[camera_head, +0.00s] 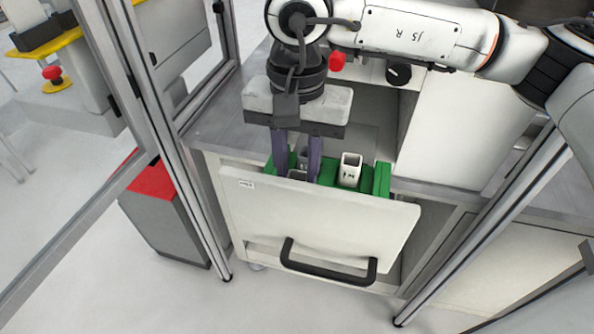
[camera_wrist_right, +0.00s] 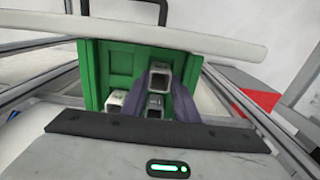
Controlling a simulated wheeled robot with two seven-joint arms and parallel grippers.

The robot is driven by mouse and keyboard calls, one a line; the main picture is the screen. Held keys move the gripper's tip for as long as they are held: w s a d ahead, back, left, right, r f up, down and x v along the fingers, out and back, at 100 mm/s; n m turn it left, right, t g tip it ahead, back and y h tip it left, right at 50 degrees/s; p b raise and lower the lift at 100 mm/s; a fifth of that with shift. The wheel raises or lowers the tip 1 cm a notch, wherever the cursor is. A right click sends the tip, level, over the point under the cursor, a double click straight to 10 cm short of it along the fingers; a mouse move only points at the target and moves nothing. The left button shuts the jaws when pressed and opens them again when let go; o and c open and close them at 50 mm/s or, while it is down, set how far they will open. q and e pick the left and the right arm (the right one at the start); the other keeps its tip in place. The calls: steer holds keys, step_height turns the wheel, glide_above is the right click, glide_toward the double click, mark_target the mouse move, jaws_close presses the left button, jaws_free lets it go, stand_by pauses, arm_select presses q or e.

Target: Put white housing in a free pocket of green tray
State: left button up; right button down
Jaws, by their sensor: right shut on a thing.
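The green tray (camera_head: 382,179) lies in the open drawer, partly hidden by the drawer front; in the wrist view its pockets show at the left (camera_wrist_right: 119,62). My right gripper (camera_head: 297,177) points down into the tray with its dark purple fingers. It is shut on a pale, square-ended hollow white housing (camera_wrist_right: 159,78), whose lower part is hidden. A second white housing (camera_head: 349,169) stands upright in the tray beside the fingers, also seen in the wrist view (camera_wrist_right: 115,101). A darker grey housing (camera_wrist_right: 155,103) stands behind the held one. My left gripper is not in view.
The white drawer front (camera_head: 325,222) with a black handle (camera_head: 328,268) rises in front of the tray. Metal frame posts (camera_head: 180,150) stand at both sides. A grey worktop (camera_head: 222,122) lies to the left. Tray pockets on the left of the wrist view look empty.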

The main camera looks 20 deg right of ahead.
steer(key=shift+f, duration=0.6)
steer(key=shift+f, duration=0.2)
steer(key=c, duration=1.4)
jaws_free()
steer(key=shift+r, duration=0.15)
step_height(320, 180, up, 12)
steer(key=shift+r+b, duration=0.1)
steer(key=shift+b, duration=0.35)
